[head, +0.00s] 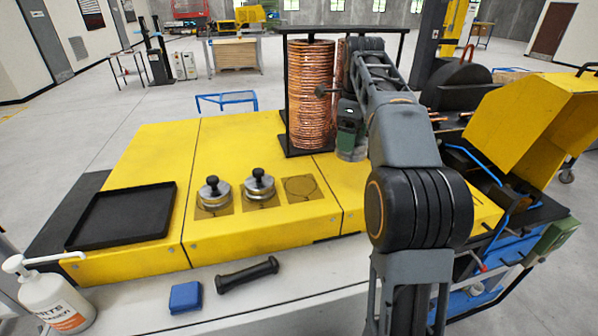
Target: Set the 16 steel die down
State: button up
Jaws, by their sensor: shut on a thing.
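My gripper (350,122) hangs down behind my arm, beside the copper coil. It is shut on a grey steel die (352,152), whose lower part shows near the yellow bench top; whether it touches the top cannot be told. My arm hides part of the die, and no number can be read on it. Two steel dies with black knobs, one at the left (213,193) and one at the right (258,186), stand upright on square plates on the yellow bench (150,145). Right of them is an empty square place with a circle outline (301,187).
The copper coil (310,100) stands on a black rack close left of my gripper. An empty black tray (122,215) lies at left. A black handled tool (246,274), a blue block (185,297) and a pump bottle (56,302) are in front. A raised yellow cover (530,120) is at right.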

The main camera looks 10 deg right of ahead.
jog(key=w+a+f+p, duration=0.1)
jog(key=w+a+f, duration=0.1)
jog(key=a+f, duration=0.1)
jog(key=w+a+f+p, duration=0.1)
jog(key=w+a+f, duration=0.1)
jog(key=a+f, duration=0.2)
jog(key=w+a+f+p, duration=0.1)
jog(key=w+a+f, duration=0.1)
jog(key=a+f, duration=0.2)
jog(key=shift+f, duration=0.55)
jog(key=shift+f, duration=0.15)
jog(key=o, duration=1.4)
jog(key=shift+c, duration=0.2)
